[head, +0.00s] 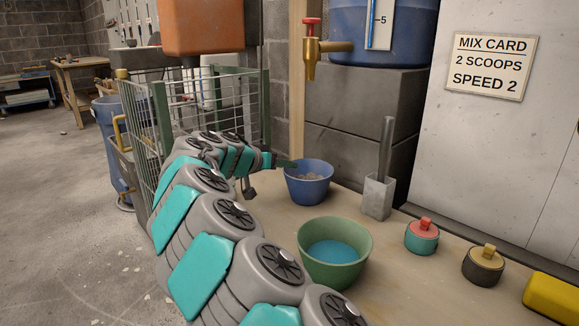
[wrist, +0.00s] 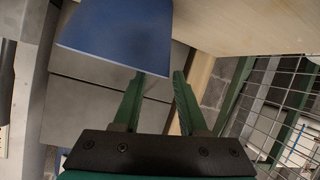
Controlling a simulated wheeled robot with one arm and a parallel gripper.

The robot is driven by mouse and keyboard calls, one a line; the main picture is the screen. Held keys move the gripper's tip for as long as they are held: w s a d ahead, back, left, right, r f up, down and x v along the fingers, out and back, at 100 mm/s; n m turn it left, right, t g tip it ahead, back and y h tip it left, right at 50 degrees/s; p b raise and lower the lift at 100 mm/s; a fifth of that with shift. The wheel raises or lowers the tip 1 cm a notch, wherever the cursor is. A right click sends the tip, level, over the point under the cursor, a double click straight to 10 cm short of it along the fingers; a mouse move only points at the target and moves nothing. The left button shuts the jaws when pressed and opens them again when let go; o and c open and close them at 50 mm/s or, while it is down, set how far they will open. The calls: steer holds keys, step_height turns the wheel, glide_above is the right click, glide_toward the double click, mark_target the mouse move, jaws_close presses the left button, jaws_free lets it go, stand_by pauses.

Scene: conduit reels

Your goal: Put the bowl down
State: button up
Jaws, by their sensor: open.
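A blue bowl (head: 308,190) with grey lumpy contents stands upright on the wooden bench, toward the back. A green bowl (head: 335,265) holding blue liquid stands nearer on the same bench. My gripper (head: 288,164) is at the left rim of the blue bowl. In the wrist view, my gripper (wrist: 160,78) has its two green fingers apart. The blue bowl (wrist: 115,35) fills the upper part there, and its edge covers the tip of the left finger. The right finger is just beside it. I cannot tell whether either finger touches the bowl.
A grey holder (head: 379,198) with a tall handle stands right of the blue bowl. A brass tap (head: 311,60) on a blue tank hangs above. A red-teal jar (head: 422,237), a dark jar (head: 483,266) and a yellow object (head: 553,298) sit at right. A wire cage (head: 150,135) stands left.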

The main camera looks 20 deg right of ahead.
steer(key=v, duration=0.9)
